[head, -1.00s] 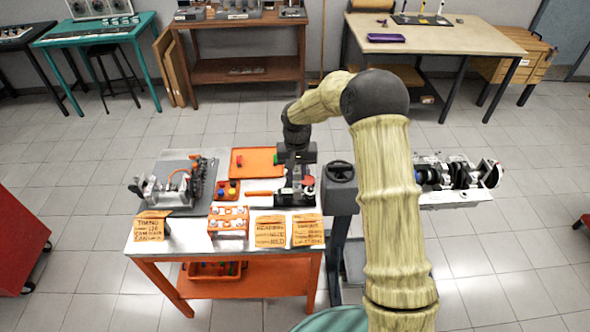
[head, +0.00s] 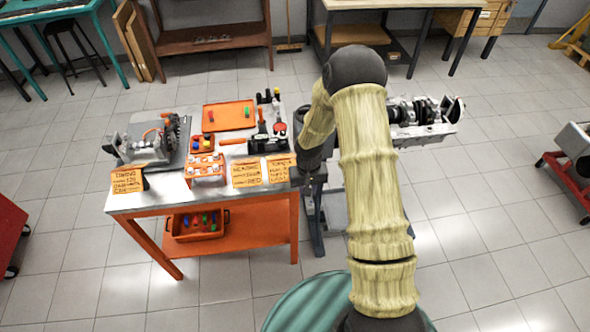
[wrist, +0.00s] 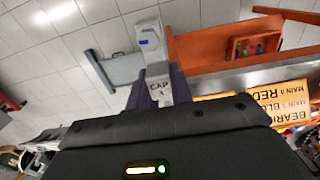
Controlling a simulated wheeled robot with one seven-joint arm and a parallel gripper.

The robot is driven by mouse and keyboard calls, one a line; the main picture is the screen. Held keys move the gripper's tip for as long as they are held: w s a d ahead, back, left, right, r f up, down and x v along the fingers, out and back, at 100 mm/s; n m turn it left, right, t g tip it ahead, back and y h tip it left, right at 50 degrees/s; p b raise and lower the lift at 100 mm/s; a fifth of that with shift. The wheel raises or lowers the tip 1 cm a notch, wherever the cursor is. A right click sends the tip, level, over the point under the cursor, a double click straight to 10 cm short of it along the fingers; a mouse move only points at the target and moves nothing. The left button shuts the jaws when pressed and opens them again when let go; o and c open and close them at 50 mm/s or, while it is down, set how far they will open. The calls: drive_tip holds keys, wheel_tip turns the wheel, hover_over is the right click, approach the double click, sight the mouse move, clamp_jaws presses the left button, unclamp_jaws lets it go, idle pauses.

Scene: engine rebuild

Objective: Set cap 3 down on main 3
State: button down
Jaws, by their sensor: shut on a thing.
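In the head view my gripper (head: 314,184) is low at the table's right edge, partly hidden by my arm, and the cap cannot be made out there. The engine block with the crankshaft (head: 425,122) sits on the right, beyond my arm. Its left part is hidden behind the arm. Main 3 cannot be picked out. A dark machine part also shows at the wrist view's lower left (wrist: 30,150).

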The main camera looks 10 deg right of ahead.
wheel_tip(320, 180, down, 9)
drive_tip(key=s+d+b, duration=0.2)
drive_tip(key=s+b, duration=0.1)
drive_tip(key=b, duration=0.2)
drive_tip(key=shift+w, duration=0.1)
